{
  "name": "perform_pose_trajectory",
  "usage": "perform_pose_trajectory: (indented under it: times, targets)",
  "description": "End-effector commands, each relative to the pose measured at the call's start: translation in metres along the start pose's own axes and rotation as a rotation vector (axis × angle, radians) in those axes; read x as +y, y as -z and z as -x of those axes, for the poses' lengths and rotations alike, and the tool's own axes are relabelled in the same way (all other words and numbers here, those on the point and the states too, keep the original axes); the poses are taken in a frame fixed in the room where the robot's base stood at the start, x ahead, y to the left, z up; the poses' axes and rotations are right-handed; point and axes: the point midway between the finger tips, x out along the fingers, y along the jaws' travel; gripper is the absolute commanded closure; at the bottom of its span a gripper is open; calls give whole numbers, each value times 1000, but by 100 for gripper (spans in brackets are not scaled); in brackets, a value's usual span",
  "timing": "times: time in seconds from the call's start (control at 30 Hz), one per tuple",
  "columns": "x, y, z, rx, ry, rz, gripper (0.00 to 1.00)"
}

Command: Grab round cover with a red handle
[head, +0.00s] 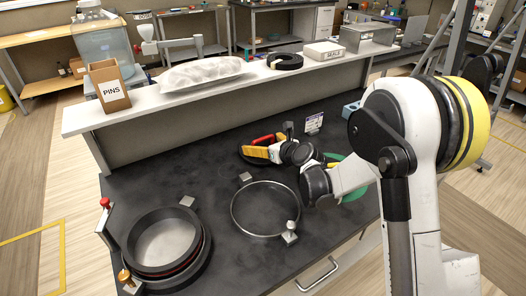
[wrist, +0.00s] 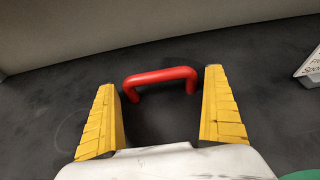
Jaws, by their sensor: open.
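The red handle (wrist: 160,77) is an arched bar in the wrist view, in the gap between the two yellow fingers of my gripper (wrist: 160,90). My gripper is open, one finger on each side of the handle, with visible space at both sides. I cannot tell whether the fingers are level with the handle or above it. In the head view my gripper (head: 263,152) is low over the dark bench, and the red handle (head: 263,139) shows just behind it. The round cover (head: 244,157) is dark and mostly hidden by my gripper; its edge hardly stands out from the bench.
A metal ring (head: 233,212) lies on the bench (head: 130,180) in front of my gripper. A round port (head: 205,240) stands at front left. A small sign (head: 314,122) stands to the right. A raised shelf (head: 85,122) with a PINS box (head: 108,86) runs behind.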

Motion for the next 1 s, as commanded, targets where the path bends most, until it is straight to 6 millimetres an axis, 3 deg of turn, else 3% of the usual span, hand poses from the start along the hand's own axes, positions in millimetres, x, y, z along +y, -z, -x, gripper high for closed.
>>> perform_pose_trajectory:
  times: [0.07, 0.2, 0.27, 0.67, 0.93, 1.0]
  targets:
    - [0, -1, 1, 0, 0, 0, 0]
    - [0, -1, 1, 0, 0, 0, 43]
    - [0, 0, 1, 0, 0, 0, 59]
    - [0, -5, 3, -1, 1, 0, 60]
    - [0, -41, 18, -1, 1, 0, 60]
    - [-15, -48, 22, -1, 5, -2, 60]
